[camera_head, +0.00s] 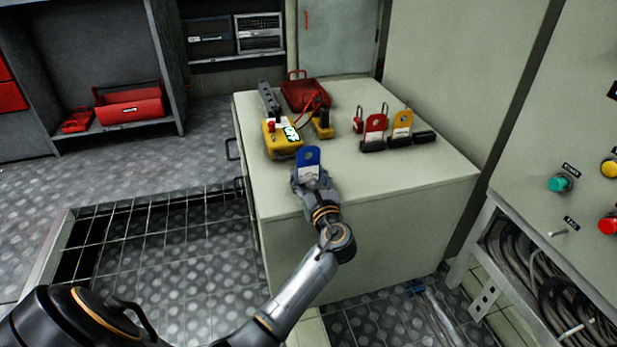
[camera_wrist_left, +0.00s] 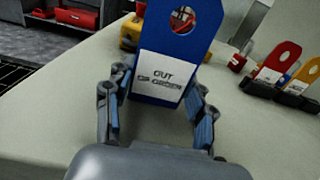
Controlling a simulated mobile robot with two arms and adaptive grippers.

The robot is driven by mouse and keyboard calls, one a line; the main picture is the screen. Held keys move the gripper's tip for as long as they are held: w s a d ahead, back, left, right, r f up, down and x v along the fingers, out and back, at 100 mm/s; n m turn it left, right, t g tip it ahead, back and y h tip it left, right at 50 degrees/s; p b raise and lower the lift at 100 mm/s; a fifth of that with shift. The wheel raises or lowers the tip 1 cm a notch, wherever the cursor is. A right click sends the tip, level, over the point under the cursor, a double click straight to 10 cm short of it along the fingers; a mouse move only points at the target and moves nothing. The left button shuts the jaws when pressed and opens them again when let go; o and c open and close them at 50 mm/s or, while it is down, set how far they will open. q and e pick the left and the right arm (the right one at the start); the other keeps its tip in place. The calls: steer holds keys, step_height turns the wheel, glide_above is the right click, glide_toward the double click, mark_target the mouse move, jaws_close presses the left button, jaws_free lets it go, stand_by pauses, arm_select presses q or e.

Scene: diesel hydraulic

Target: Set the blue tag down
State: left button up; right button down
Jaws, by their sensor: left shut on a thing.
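The blue tag (camera_head: 309,160) is upright in my left gripper (camera_head: 310,178), over the near left part of the cabinet top (camera_head: 420,176). It also shows in the left wrist view (camera_wrist_left: 175,50), with a hole near its top and a white label reading "OUT OF ORDER". The left gripper's fingers (camera_wrist_left: 152,108) are on both sides of the tag's lower part and shut on it. Whether the tag's bottom edge touches the cabinet top cannot be told. My right gripper is not in view.
Behind the tag stands a yellow meter (camera_head: 283,140) with a lit display. A red tag (camera_head: 375,127) and a yellow tag (camera_head: 402,122) stand in dark holders to the right, beside a red padlock (camera_head: 358,123). A red tray (camera_head: 303,93) is at the back. The near right top is clear.

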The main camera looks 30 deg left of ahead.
arm_select(q)
steer(key=o, duration=1)
steer(key=shift+f, duration=0.1)
